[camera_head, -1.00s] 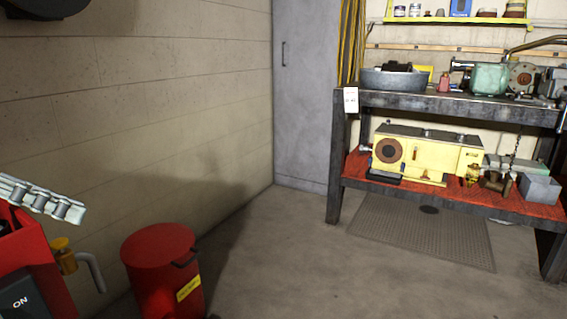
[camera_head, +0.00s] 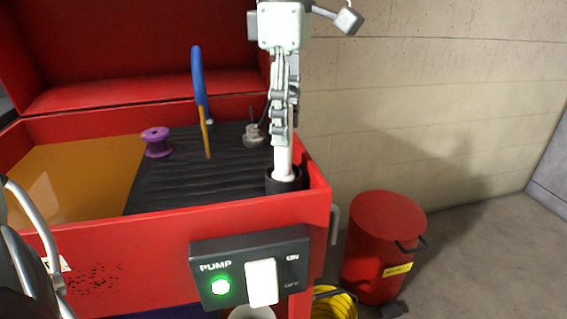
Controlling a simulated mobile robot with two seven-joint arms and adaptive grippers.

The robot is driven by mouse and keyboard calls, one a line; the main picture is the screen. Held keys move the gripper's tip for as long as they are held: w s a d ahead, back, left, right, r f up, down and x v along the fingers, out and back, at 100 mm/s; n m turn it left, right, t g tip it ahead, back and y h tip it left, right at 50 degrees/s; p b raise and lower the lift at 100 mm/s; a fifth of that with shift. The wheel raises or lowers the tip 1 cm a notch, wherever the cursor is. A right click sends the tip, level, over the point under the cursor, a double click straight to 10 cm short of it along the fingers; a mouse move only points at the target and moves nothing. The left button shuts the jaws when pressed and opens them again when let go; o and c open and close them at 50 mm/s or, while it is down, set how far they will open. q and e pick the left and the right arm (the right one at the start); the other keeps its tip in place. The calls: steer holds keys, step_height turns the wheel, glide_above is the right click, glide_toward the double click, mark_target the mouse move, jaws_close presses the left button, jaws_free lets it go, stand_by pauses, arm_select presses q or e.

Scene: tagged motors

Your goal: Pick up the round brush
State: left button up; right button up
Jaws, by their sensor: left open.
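At the front right corner of a red parts washer (camera_head: 130,235) a pale upright stem (camera_head: 283,163) stands in a dark round cup or base (camera_head: 284,186). This looks like the round brush, but I cannot tell whether the dark part is bristles or a holder. My left gripper (camera_head: 281,138) points straight down from the top of the view. It is open, with its pale jointed fingers seen edge-on at the top of the stem. I cannot tell whether the stem is between them.
A red lidded bin (camera_head: 384,247) stands right, with open floor beyond.

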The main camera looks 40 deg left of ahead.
mark_target(284, 149)
arm_select(q)
step_height(284, 149, down, 5)
steer(key=shift+s+a+f, duration=0.1)
jaws_close()
stand_by(0.4)
